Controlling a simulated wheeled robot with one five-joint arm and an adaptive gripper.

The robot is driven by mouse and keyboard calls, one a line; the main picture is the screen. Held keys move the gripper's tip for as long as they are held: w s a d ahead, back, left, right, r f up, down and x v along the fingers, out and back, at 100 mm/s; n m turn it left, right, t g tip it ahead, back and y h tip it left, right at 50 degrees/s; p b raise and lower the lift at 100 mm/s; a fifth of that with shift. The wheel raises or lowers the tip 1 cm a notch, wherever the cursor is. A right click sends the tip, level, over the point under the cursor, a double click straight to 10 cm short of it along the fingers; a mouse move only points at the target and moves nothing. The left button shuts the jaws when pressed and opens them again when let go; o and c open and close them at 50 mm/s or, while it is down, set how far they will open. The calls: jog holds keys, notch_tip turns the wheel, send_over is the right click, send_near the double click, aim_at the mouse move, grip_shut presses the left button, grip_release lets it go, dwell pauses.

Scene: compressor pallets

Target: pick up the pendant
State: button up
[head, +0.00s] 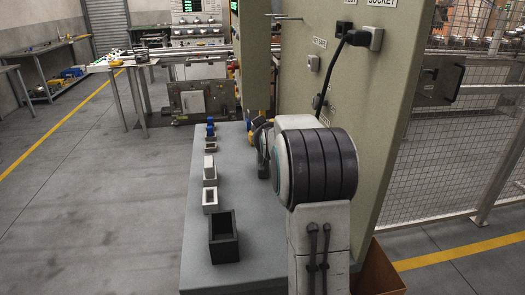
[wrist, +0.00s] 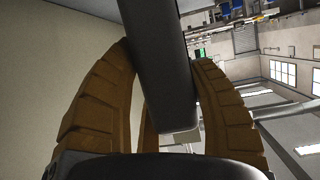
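The pendant (wrist: 160,60) appears to be the long dark grey bar with a rounded end in the wrist view. It runs in from the top edge, between the brown-yellow fingers of my gripper (wrist: 165,75). The fingers curve in against both its sides, and the gripper looks shut on it. The bar hides the inner fingertips, so the contact itself is not seen.
A grey bench (head: 250,262) holds a black open box (head: 224,240), smaller boxes (head: 210,198) and blue-topped items (head: 210,128). The tall green panel (head: 300,95) with a plugged-in socket (head: 374,38) stands close on the right. Mesh fencing (head: 440,170) lies beyond. The floor at left is clear.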

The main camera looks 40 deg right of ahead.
jog(key=c, duration=0.6)
jog(key=shift+r, duration=0.1)
jog(key=shift+r, duration=0.1)
